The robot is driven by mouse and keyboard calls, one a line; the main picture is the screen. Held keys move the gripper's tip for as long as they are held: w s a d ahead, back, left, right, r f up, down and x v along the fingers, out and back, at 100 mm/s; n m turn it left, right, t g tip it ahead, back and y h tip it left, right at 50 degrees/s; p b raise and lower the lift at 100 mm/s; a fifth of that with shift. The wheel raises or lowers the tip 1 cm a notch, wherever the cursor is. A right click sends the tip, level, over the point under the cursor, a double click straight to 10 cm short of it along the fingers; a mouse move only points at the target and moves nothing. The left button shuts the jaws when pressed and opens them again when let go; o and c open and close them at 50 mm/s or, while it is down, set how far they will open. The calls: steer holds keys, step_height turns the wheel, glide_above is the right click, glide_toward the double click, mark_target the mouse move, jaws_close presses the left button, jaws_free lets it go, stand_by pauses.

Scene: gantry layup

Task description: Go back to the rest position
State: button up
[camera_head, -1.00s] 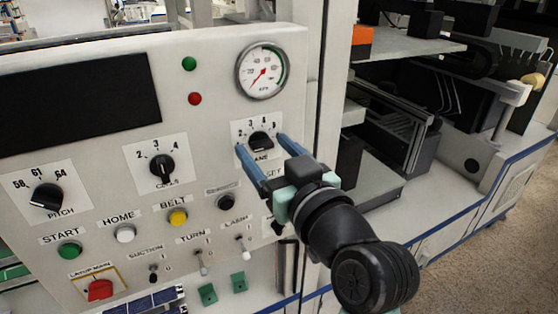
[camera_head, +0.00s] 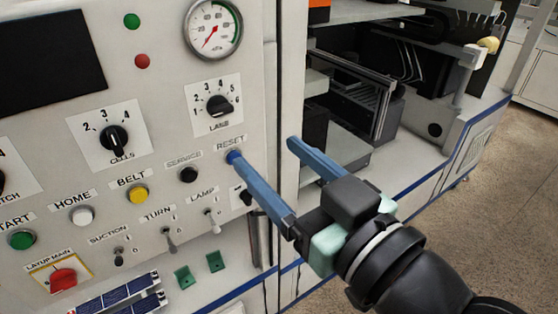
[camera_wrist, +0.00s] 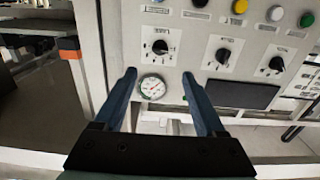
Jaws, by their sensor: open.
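My gripper (camera_head: 263,148) is open and empty in the head view, with its two long blue fingers spread wide. It is in front of the lower right part of the control panel (camera_head: 60,140), and one fingertip overlaps the spot below the RESET label. The LANE knob (camera_head: 219,105) is above the fingers, clear of them. In the wrist view my gripper (camera_wrist: 165,88) shows open fingers with the round gauge (camera_wrist: 152,88) between them in the picture. The panel appears upside down there. Whether a fingertip touches the panel I cannot tell.
The panel carries the CELLS knob (camera_head: 114,138), a yellow BELT button (camera_head: 138,195), a black SERVICE button (camera_head: 189,175), a LAMP toggle (camera_head: 213,221) and a red LAYUP MAIN switch (camera_head: 62,278). Machine shelving stands to the right. Open floor (camera_head: 455,200) lies at the far right.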

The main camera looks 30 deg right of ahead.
stand_by(0.3)
steer(key=w+a+r+t+p, duration=0.1)
steer(key=w+a+r+t, duration=0.15)
steer(key=r, duration=0.35)
steer(key=w+a+r+t+p, duration=0.1)
steer(key=w+a+r, duration=0.15)
steer(key=r, duration=0.45)
steer(key=s+a+r+t+p, duration=0.1)
steer(key=s+a+r+t, duration=0.1)
steer(key=a+r, duration=0.4)
steer(key=s+a+r+t+p, duration=0.1)
steer(key=a+r+t, duration=0.3)
steer(key=r, duration=0.5)
steer(key=shift+s+a+r+m+h, duration=0.25)
steer(key=shift+s+a+m+h, duration=0.05)
steer(key=shift+s+a, duration=0.5)
